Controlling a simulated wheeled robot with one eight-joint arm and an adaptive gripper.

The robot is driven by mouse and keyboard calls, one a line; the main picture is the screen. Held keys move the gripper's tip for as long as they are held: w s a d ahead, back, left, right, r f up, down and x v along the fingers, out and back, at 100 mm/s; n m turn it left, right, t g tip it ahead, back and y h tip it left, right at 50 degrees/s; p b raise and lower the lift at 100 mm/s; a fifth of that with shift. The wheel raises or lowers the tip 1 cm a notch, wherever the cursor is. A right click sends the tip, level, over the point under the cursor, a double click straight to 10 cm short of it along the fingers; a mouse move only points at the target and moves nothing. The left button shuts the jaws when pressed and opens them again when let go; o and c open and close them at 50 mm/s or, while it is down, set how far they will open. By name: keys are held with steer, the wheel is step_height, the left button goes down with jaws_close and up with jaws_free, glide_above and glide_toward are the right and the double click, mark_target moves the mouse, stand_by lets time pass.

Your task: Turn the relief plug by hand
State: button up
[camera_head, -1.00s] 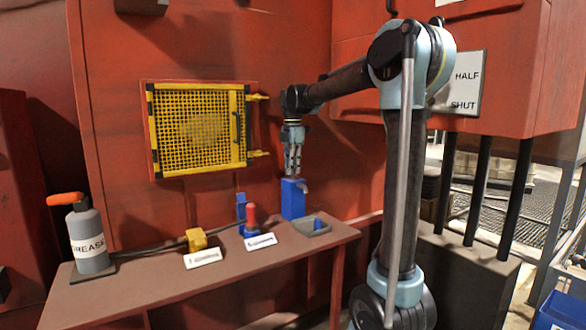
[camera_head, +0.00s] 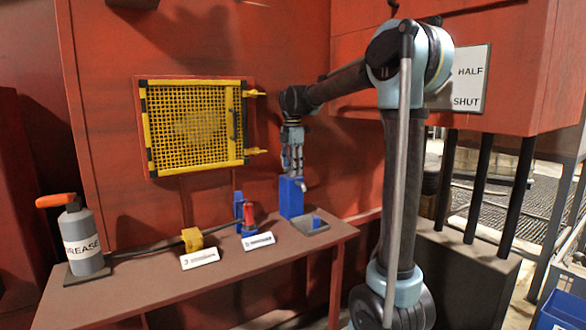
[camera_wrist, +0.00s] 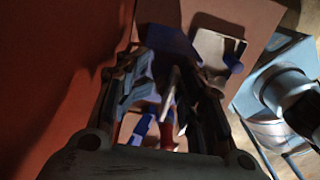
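My gripper (camera_head: 292,172) points down just above a blue block (camera_head: 291,198) at the back of the bench. A small grey piece (camera_head: 303,184) sticks out of the block's upper right side, just under the fingertips. No part is clearly labelled as the relief plug, so I cannot tell which piece it is. In the wrist view the two dark fingers (camera_wrist: 172,75) stand apart. A pale metal rod (camera_wrist: 170,92) shows in the gap between them, and contact cannot be made out. The wrist picture is dark.
A red-topped piece (camera_head: 248,214) stands left of the block. A yellow block (camera_head: 192,239), label cards (camera_head: 201,259) and a grease bottle (camera_head: 83,238) are further left. A grey tray (camera_head: 322,228) holds a blue piece on the right. A yellow mesh guard (camera_head: 196,128) is on the wall.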

steer(key=shift+s+a+r, duration=0.15)
steer(key=shift+s+r, duration=0.45)
steer(key=shift+s, duration=0.05)
steer(key=shift+r, duration=0.15)
step_height(320, 180, up, 12)
steer(key=shift+f, duration=0.2)
steer(key=s+d+f+m, duration=0.6)
steer(key=s+d+m, duration=0.1)
steer(key=s+d, duration=0.25)
steer(key=s+d+f+m, duration=0.4)
steer(key=s+f+m, duration=0.2)
steer(key=f, duration=0.4)
steer(key=s+d+f+m+t, duration=0.1)
steer(key=s+d+f+m, duration=0.3)
steer(key=s+f, duration=0.5)
steer(key=s+d+f+m+t, duration=0.1)
steer(key=s+d+f+m, duration=0.4)
steer(key=f, duration=0.5)
steer(key=s+m, duration=0.2)
steer(key=s, duration=0.1)
steer(key=shift+f+m, duration=0.35)
steer(key=shift+m, duration=0.05)
